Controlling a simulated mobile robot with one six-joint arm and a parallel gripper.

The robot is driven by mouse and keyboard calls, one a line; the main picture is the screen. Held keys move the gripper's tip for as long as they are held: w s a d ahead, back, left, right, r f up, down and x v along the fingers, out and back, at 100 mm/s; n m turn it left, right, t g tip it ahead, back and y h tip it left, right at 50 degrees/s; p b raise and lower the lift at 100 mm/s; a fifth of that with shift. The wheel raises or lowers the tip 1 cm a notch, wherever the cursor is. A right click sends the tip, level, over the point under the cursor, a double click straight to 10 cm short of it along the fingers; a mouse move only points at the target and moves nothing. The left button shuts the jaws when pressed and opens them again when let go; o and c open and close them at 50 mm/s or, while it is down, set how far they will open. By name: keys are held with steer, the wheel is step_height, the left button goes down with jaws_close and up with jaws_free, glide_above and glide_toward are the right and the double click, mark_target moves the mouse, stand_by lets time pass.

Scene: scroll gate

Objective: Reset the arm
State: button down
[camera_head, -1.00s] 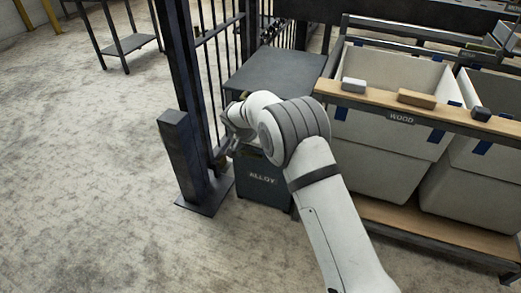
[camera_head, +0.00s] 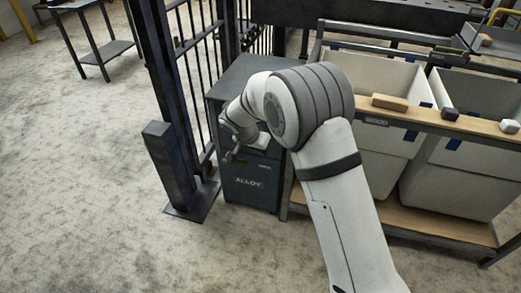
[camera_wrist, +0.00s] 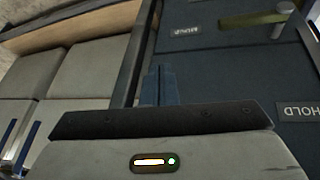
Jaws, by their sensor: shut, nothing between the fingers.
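My arm reaches from the bottom right of the head view to my gripper (camera_head: 232,153), which is by the front of the dark cabinet marked ALLOY (camera_head: 250,183). In the wrist view the two narrow blue-grey fingers (camera_wrist: 158,86) stand together, shut and empty. A dark surface with HOLD labels (camera_wrist: 235,70) lies beyond them, and I cannot tell whether they touch it. My arm hides part of the cabinet's top and right side in the head view.
A dark gate post (camera_head: 172,165) and barred gate (camera_head: 200,75) stand left of my gripper. Pale bins (camera_head: 470,165) sit in a rack at right, behind a wooden ledge (camera_head: 425,112) bearing a brown block (camera_head: 390,102) and grey blocks.

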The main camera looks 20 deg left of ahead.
steer(key=s+d+r+g+p, duration=0.1)
steer(key=s+d+r+p, duration=0.1)
steer(key=d+r+p, duration=0.6)
steer(key=s+d+r+p, duration=0.3)
steer(key=d+r, duration=0.3)
steer(key=r, duration=0.6)
steer(key=s+d+r+g+p, duration=0.1)
steer(key=s+d+r+p, duration=0.1)
steer(key=d+r+p, duration=0.6)
steer(key=s+d+r+n+y+p, duration=0.1)
steer(key=s+d+r+p, duration=0.4)
steer(key=s+r, duration=0.5)
steer(key=s+d+r+n+y+p, duration=0.1)
steer(key=s+d+r+p, duration=0.5)
steer(key=s+r+p, duration=0.3)
step_height(320, 180, up, 4)
steer(key=shift+s+d+f+y, duration=0.1)
steer(key=shift+s+d+y, duration=0.25)
steer(key=shift+s, duration=0.65)
steer(key=c, duration=2.1)
jaws_free()
steer(key=shift+c, duration=0.2)
